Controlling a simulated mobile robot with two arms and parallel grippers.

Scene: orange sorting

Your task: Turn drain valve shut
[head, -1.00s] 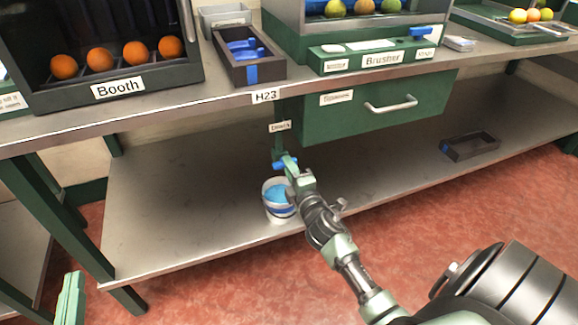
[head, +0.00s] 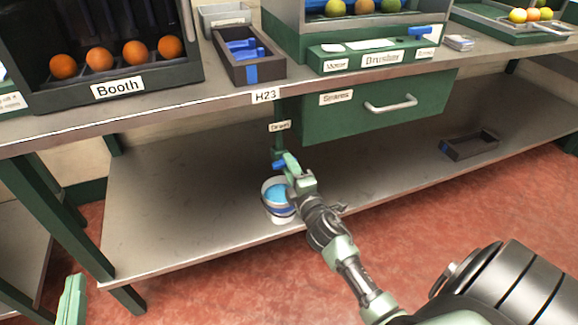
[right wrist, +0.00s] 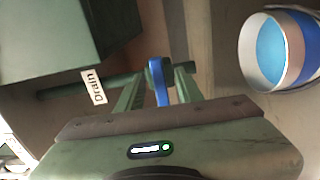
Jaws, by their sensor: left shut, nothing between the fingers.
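The drain valve's blue handle (head: 278,165) is under the bench, below the "Drain" label (head: 280,126). In the right wrist view the blue handle (right wrist: 158,82) stands upright in the picture on a dark green pipe (right wrist: 70,86). My right gripper (right wrist: 160,78) has one finger on each side of it, with a gap showing on the right side; contact on the left side is unclear. In the head view this gripper (head: 290,165) partly hides the valve. My left gripper (head: 72,298) is shut and empty at the bottom left, away from the valve.
A white bucket with blue contents (head: 268,207) stands on the lower shelf (head: 170,205) below the valve. It is at the upper right of the wrist view (right wrist: 252,55). A green drawer (head: 340,118) is right of the valve. A dark tray (head: 470,146) lies further right.

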